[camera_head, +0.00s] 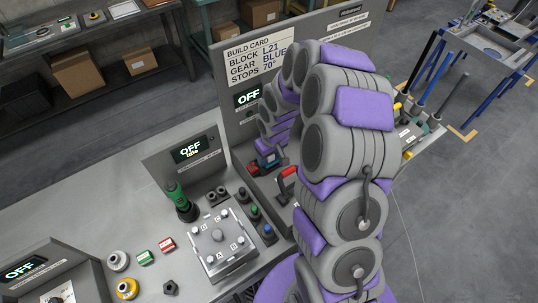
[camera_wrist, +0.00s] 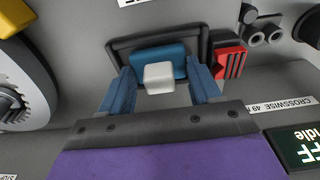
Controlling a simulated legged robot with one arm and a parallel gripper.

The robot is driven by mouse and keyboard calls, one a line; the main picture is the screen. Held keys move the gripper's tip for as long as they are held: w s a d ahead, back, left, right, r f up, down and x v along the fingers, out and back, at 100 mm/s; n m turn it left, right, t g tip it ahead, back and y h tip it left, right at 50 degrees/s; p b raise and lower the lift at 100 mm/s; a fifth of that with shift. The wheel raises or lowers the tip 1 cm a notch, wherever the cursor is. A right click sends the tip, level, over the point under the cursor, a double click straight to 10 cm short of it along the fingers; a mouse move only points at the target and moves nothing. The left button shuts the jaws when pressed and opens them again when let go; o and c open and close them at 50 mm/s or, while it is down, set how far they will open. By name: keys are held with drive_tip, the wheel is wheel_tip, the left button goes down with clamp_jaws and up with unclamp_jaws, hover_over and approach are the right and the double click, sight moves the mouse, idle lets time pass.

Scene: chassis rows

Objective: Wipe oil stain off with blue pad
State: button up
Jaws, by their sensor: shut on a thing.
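The blue pad (camera_wrist: 172,53) shows in the wrist view, with a pale grey block-shaped grip (camera_wrist: 158,77) on its near side. It is at a dark-rimmed holder (camera_wrist: 122,43); I cannot tell whether it still touches the holder. My gripper (camera_wrist: 160,72) has its two blue fingers on either side of the pale grip and is shut on it. In the head view my arm bends down behind itself to the bench and hides most of the gripper and pad. I cannot make out an oil stain in either view.
A red block (camera_wrist: 229,62) stands close beside the holder. A grey toothed wheel (camera_wrist: 22,85) is at the left of the wrist view. In the head view, a green bottle (camera_head: 180,202), a bolted plate (camera_head: 220,240) and a red-handled lever (camera_head: 287,177) crowd the bench near upright panels.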

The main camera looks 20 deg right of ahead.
drive_tip(key=shift+s+a, duration=0.15)
drive_tip(key=shift+a, duration=0.2)
drive_tip(key=shift+d, duration=0.15)
drive_tip(key=shift+d+f, duration=0.1)
drive_tip(key=shift+d, duration=0.2)
drive_tip(key=shift+a, duration=0.1)
idle(0.5)
drive_tip(key=shift+a+p, duration=0.15)
drive_tip(key=shift+p, duration=0.2)
